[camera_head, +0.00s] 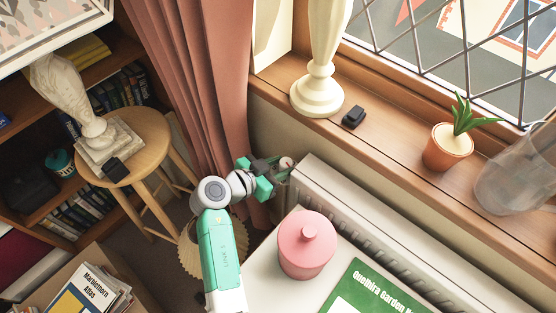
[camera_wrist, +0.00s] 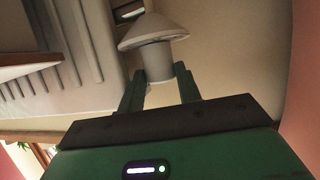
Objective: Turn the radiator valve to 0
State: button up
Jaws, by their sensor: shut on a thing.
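The radiator valve (camera_head: 286,162) is a small pale knob at the left end of the white radiator (camera_head: 318,182). In the wrist view the valve (camera_wrist: 153,36) shows a wide mushroom-like cap on a narrower round body. My gripper (camera_head: 272,175) reaches it from the left. In the wrist view the green fingers of my gripper (camera_wrist: 160,84) lie on both sides of the narrower body and are shut on it. No numbers on the valve are readable, so its setting cannot be told.
A pink lidded jar (camera_head: 307,246) and a green book (camera_head: 372,290) rest on the white surface beside the radiator. A pink curtain (camera_head: 208,80) hangs behind my gripper. The windowsill (camera_head: 400,152) holds a potted plant (camera_head: 449,147). A stool (camera_head: 150,150) bears a statue.

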jog(key=o, duration=0.7)
jog(key=shift+f+b, duration=0.1)
jog(key=shift+b, duration=0.2)
